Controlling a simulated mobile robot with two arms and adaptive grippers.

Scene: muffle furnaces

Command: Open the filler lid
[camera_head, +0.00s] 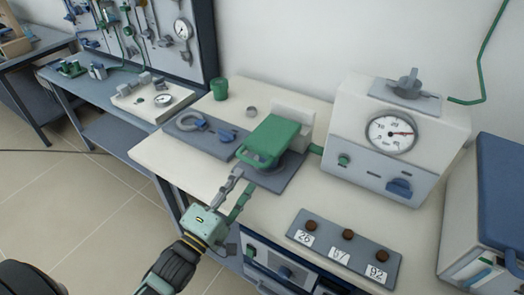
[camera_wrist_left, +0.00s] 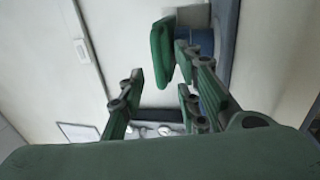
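The green lid (camera_head: 276,136) has a looped front edge and lies flat and closed on a device on a dark grey plate, in the middle of the bench. In the left wrist view a green part (camera_wrist_left: 161,52), seemingly the lid, shows beyond the fingers. My left gripper (camera_head: 243,181) is in front of and below the lid's front edge, at the bench's front left. Its fingers are apart and empty, as the left wrist view (camera_wrist_left: 163,80) also shows. It appears not to touch the lid. My right gripper is not in view.
A white unit with a round gauge (camera_head: 391,134) stands right of the lid. A panel with numbered labels (camera_head: 345,248) lies at the front right. A green cup (camera_head: 219,89) and a grey ring-shaped part (camera_head: 191,122) are at the left. A blue-topped box (camera_head: 502,190) stands far right.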

